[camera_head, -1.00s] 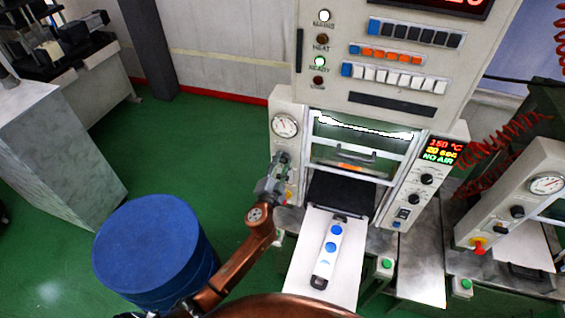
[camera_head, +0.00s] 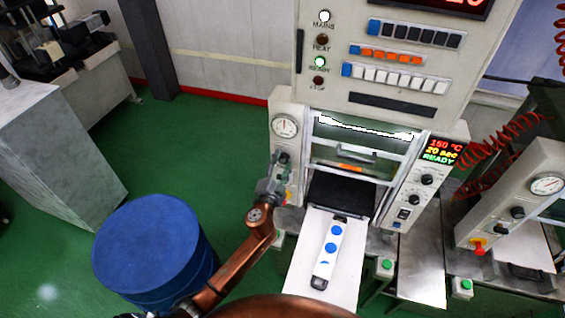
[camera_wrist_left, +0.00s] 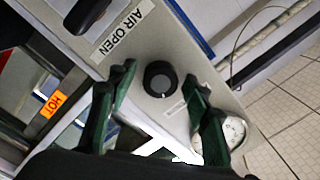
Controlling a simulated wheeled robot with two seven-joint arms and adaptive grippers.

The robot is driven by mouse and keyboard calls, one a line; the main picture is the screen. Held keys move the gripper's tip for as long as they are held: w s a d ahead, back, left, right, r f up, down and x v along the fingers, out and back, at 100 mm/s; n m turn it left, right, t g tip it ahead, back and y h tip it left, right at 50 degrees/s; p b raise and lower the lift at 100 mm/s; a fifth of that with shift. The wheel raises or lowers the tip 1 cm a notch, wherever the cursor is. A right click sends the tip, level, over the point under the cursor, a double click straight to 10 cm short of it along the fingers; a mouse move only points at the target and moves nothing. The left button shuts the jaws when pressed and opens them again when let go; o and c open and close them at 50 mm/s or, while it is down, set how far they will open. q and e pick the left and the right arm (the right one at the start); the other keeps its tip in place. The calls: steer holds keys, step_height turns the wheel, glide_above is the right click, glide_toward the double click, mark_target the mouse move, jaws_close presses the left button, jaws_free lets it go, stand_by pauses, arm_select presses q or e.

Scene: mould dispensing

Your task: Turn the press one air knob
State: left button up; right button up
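The press one air knob (camera_head: 283,158) is a round black knob on the cream left column, below the pressure gauge (camera_head: 284,126). In the left wrist view the knob (camera_wrist_left: 160,78) shows between and beyond my parted green fingertips, near an "AIR OPEN" label (camera_wrist_left: 124,29). My left gripper (camera_head: 273,174) is open and empty, just short of the knob; it also shows in the left wrist view (camera_wrist_left: 159,72). The display (camera_head: 440,151) reads 150 °C, 20 sec and READY. My right gripper is not in view.
A blue drum (camera_head: 150,250) stands left of my left arm. A white plate (camera_head: 300,275) with a white, blue-buttoned handle (camera_head: 328,254) juts out in front. A neighbouring press (camera_head: 515,200) stands at the right.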

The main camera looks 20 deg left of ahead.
arm_select(q)
steer(key=s, duration=1.2)
steer(key=shift+a+f, duration=0.15)
stand_by(0.3)
